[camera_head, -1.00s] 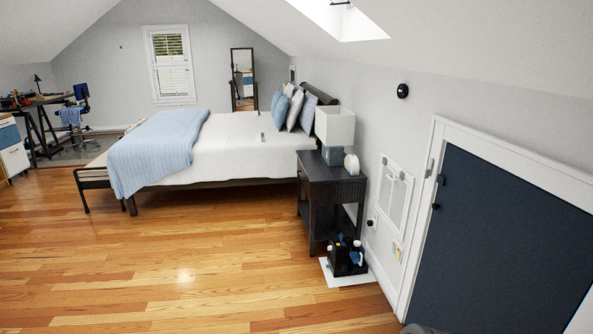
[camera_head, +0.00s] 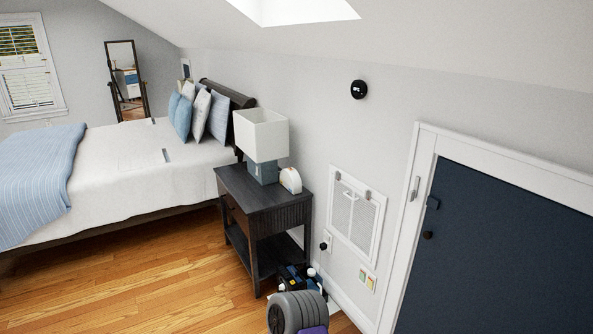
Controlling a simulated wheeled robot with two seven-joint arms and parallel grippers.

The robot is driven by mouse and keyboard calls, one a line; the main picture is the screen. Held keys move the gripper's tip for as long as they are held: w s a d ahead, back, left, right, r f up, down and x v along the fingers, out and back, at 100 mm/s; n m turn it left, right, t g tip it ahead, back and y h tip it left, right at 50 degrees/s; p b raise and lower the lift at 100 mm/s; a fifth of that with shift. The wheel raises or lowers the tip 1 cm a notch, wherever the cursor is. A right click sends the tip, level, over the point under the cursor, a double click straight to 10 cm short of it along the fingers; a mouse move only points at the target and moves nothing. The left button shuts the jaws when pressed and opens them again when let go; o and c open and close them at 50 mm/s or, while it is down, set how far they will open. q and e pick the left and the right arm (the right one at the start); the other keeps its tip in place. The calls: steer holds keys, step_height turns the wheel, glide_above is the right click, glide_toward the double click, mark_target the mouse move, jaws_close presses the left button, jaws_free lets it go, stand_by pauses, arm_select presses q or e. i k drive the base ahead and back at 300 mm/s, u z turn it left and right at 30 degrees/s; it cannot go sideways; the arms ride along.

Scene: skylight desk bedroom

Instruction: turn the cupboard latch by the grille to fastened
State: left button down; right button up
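The dark blue cupboard door (camera_head: 490,255) stands at the right in a white frame, and looks closed. A small silvery latch (camera_head: 414,188) sits upright on the left side of the frame. A small dark catch piece (camera_head: 433,202) is on the door's edge just right of it, apart from the latch. A round black knob (camera_head: 427,235) is below the catch. The white wall grille (camera_head: 355,215) is left of the door frame, with small clips along its top. Neither of my grippers shows in the head view.
A dark nightstand (camera_head: 268,198) with a lamp (camera_head: 261,134) stands left of the grille. A dark caddy with bottles (camera_head: 290,276) is on the floor beside it. A grey ribbed thing (camera_head: 297,312) at the bottom edge covers part of the floor; I cannot tell what it is.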

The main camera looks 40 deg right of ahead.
mark_target(413, 193)
steer(key=z, duration=0.05)
steer(key=i, duration=2)
steer(key=z, duration=0.75)
steer(key=i, duration=1.45)
steer(key=z, duration=2.1)
steer(key=i, duration=0.85)
steer(key=z, duration=0.6)
